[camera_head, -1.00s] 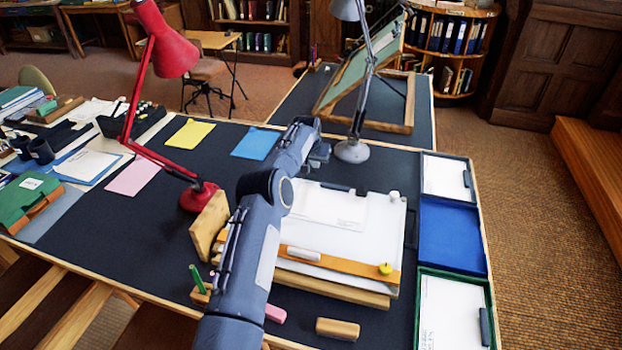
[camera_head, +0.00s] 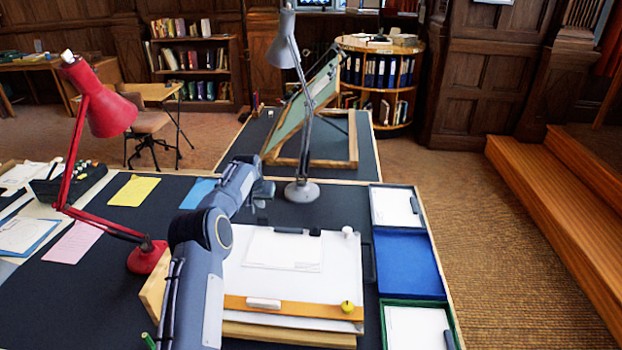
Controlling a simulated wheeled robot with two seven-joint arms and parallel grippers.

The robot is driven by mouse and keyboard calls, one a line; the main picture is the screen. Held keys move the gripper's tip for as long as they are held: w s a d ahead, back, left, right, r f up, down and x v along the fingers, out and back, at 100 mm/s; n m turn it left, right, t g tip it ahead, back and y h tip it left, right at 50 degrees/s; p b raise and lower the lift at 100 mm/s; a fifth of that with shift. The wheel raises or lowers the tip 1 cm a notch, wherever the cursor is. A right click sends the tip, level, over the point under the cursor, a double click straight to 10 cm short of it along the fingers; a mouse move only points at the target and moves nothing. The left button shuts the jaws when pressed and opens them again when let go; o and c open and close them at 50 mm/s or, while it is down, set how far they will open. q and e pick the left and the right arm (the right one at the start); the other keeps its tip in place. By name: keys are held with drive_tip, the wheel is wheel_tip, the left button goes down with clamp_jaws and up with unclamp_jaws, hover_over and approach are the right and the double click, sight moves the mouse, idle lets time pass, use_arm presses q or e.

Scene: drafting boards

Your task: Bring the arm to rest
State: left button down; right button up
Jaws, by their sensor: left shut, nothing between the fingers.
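My left arm rises from the bottom edge, left of centre, and reaches away over the dark table (camera_head: 95,290). My left gripper (camera_head: 264,189) is at its far end, small and partly hidden by my own forearm. It is shut and empty, in front of and left of the grey lamp's base. The drawing board (camera_head: 340,262) with white paper is to the right of the arm, which covers part of its left side. My right gripper is out of view.
A red lamp (camera_head: 113,115) stands left of the arm, and a grey lamp (camera_head: 303,190) beyond the gripper. A tilted green board (camera_head: 305,112) stands farther back. Trays, one of them blue (camera_head: 408,262), line the right edge.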

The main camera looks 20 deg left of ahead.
use_arm(q)
drive_tip(key=s+d+r+h, duration=0.1)
drive_tip(key=s+d+r, duration=0.3)
drive_tip(key=s+r, duration=0.55)
drive_tip(key=s+d+r+h, duration=0.1)
drive_tip(key=s+d+r, duration=0.4)
drive_tip(key=s+r, duration=0.45)
drive_tip(key=s+d+r+h, duration=0.1)
drive_tip(key=s+d, duration=0.2)
drive_tip(key=s, duration=0.4)
drive_tip(key=s+d+r+h, duration=0.1)
drive_tip(key=s+d, duration=0.2)
drive_tip(key=s, duration=0.5)
drive_tip(key=s+d+f, duration=0.3)
drive_tip(key=s+d, duration=0.1)
drive_tip(key=s, duration=0.4)
drive_tip(key=s+d+f+m+h, duration=0.1)
drive_tip(key=s+d+f, duration=0.3)
drive_tip(key=s, duration=0.4)
drive_tip(key=shift+s+f+t, duration=0.15)
drive_tip(key=shift+f+t, duration=0.1)
drive_tip(key=shift+t, duration=0.05)
